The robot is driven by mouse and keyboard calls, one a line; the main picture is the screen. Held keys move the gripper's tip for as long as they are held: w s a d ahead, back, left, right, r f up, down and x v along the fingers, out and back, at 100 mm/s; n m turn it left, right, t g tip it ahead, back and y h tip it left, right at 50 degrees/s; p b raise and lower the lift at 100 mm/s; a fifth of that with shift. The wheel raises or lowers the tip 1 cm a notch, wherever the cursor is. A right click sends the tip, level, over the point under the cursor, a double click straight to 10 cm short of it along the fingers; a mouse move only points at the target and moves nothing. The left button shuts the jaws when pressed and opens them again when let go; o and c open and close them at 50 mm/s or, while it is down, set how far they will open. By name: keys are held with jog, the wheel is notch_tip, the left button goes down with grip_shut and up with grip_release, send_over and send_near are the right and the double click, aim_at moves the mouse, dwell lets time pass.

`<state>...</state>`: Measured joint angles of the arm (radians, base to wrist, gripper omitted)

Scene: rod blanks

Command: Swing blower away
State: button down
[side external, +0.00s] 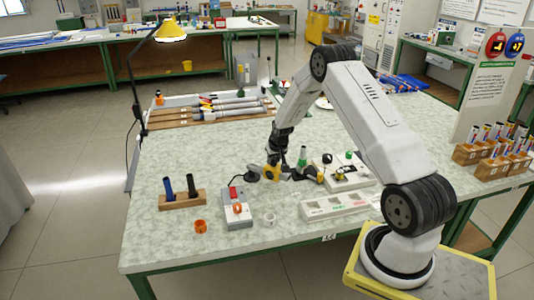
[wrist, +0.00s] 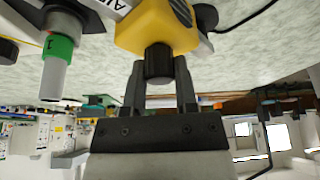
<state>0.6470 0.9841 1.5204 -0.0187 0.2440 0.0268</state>
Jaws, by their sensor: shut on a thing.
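The blower (side external: 271,172) is a small yellow unit with dark parts, standing near the middle of the bench. In the wrist view the yellow body (wrist: 155,25) fills the top centre, with a white label reading partly "AI" and a black knob (wrist: 158,62) facing me. My gripper (wrist: 159,78) has its two dark fingers on either side of that knob and is shut on it. In the side view my gripper (side external: 274,158) reaches down to the blower from above; its fingertips are too small to make out there.
A green-collared nozzle (wrist: 60,50) stands close left of the blower in the wrist view. A white fixture (side external: 345,178) and a white tray (side external: 335,206) lie to the right. A grey box with a red switch (side external: 237,207) and a wooden rod holder (side external: 182,199) stand left.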

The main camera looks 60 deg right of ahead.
aim_at(266, 168)
jog(key=shift+w+a+m+h, duration=0.2)
jog(key=shift+a+m+h, duration=0.2)
jog(key=shift+a+m, duration=0.75)
jog(key=shift+w+a+m+g, duration=0.2)
jog(key=shift+a+m+g, duration=0.35)
jog(key=shift+m, duration=0.3)
jog(key=shift+w+a, duration=0.1)
jog(key=shift+a, duration=0.15)
jog(key=shift+c, duration=1.9)
grip_release()
jog(key=shift+r, duration=0.1)
jog(key=v, duration=0.7)
jog(key=shift+a+r, duration=0.25)
jog(key=shift+r, duration=0.05)
